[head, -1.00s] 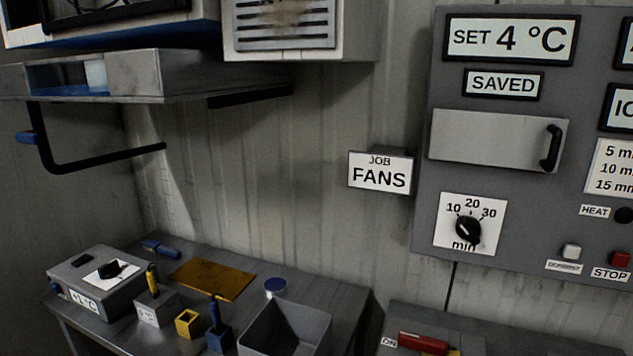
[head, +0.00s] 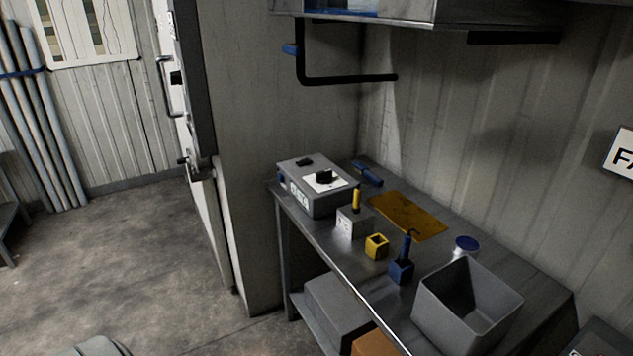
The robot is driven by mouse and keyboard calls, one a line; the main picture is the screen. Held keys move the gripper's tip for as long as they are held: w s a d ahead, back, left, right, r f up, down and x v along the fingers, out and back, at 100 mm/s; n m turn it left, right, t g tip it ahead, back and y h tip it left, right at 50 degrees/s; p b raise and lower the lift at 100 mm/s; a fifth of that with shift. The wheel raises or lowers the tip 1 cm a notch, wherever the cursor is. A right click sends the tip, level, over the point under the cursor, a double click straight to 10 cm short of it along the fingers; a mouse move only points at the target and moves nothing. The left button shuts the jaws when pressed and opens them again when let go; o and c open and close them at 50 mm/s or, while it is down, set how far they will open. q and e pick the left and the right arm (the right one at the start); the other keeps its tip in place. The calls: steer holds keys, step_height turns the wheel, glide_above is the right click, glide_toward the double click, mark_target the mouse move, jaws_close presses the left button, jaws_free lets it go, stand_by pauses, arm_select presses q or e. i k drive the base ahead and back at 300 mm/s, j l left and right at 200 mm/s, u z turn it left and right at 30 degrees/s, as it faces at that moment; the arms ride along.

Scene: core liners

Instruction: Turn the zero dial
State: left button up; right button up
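A grey instrument box (head: 302,201) sits on the far left end of the steel bench. A black dial (head: 324,178) stands on a white plate on its sloped top. I cannot read any marks around the dial or tell its exact setting. A small display with unreadable characters (head: 298,194) is on the box's front face. Neither of my grippers is in view, and nothing touches the dial.
On the steel bench (head: 500,261) are a grey block with a yellow-handled tool (head: 352,222), a yellow cube (head: 376,246), a blue holder (head: 401,271), a yellow plate (head: 407,215) and an open grey bin (head: 468,307). Open floor (head: 130,265) lies left.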

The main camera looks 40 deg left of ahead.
mark_target(323, 177)
steer(key=k+j+u, duration=0.25)
steer(key=j, duration=0.15)
steer(key=j+u, duration=0.25)
steer(key=j, duration=0.2)
steer(key=k+j+u, duration=0.25)
steer(key=j, duration=0.25)
steer(key=i, duration=0.1)
